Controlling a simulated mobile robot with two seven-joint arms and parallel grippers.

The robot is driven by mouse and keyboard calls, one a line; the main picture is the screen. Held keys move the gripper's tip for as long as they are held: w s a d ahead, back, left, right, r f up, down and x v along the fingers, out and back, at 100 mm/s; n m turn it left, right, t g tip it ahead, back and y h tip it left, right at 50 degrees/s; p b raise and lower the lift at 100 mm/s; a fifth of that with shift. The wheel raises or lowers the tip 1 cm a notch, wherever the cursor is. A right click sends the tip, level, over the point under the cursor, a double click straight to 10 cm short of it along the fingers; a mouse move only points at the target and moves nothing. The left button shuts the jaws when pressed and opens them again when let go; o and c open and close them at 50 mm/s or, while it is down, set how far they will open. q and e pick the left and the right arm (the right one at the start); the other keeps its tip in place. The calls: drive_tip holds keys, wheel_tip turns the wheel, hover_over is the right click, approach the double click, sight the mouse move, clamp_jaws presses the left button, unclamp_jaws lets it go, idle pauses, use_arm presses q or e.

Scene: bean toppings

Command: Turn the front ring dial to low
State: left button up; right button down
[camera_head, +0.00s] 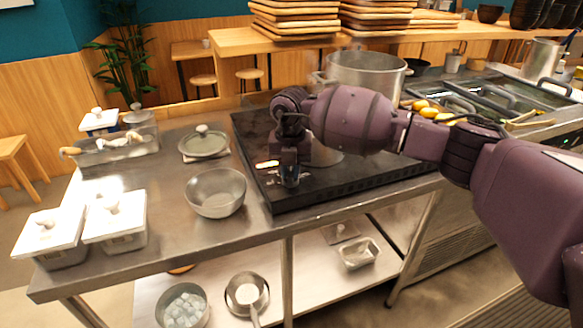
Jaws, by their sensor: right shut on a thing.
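My right gripper (290,180) points down over the left part of the black cooktop (350,182), close to the cooktop's near left edge. It is shut on the front ring dial, which its fingers mostly hide. The dial's setting cannot be read. A small glowing orange mark (267,165) shows on the cooktop just left of the fingers. A large steel pot (365,72) stands on the far part of the cooktop, partly behind my right arm. My left gripper is not in view.
A steel bowl (215,193) and a lidded dish (204,142) stand left of the cooktop. White-lidded containers (115,218) stand at the left counter edge. Pans and bowls sit on the lower shelf (300,290). The counter in front of the bowl is clear.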

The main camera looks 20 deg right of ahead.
drive_tip(key=shift+n, duration=1)
drive_tip(key=n, duration=0.3)
drive_tip(key=shift+n+p, duration=0.3)
drive_tip(key=shift+n, duration=1.8)
drive_tip(key=c, duration=1.1)
unclamp_jaws()
